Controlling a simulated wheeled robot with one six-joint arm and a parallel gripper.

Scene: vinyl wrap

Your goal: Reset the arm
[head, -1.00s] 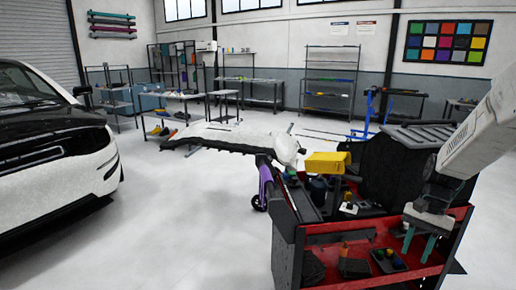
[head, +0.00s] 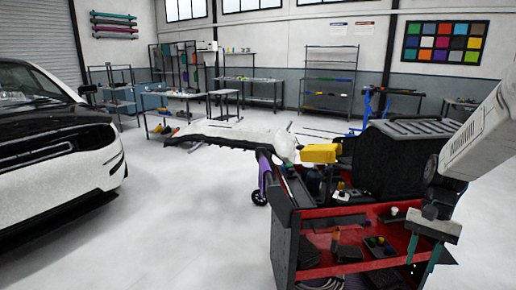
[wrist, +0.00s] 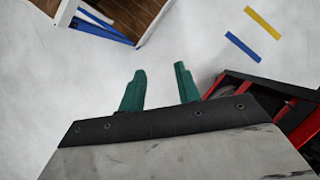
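My gripper (head: 421,260) hangs at the right of the head view, over the right end of the red and black tool cart (head: 330,212). Its two teal fingers point down, are spread apart and hold nothing. In the wrist view, the gripper (wrist: 160,72) shows the same two fingers with a clear gap and pale floor beyond them. My white arm comes in from the upper right of the head view.
The cart carries a yellow item (head: 320,153), a black box with a grey ribbed lid (head: 400,158) and small tools. A white and black car (head: 55,150) stands left. A low table with a white panel (head: 225,140) is behind. The floor between is clear.

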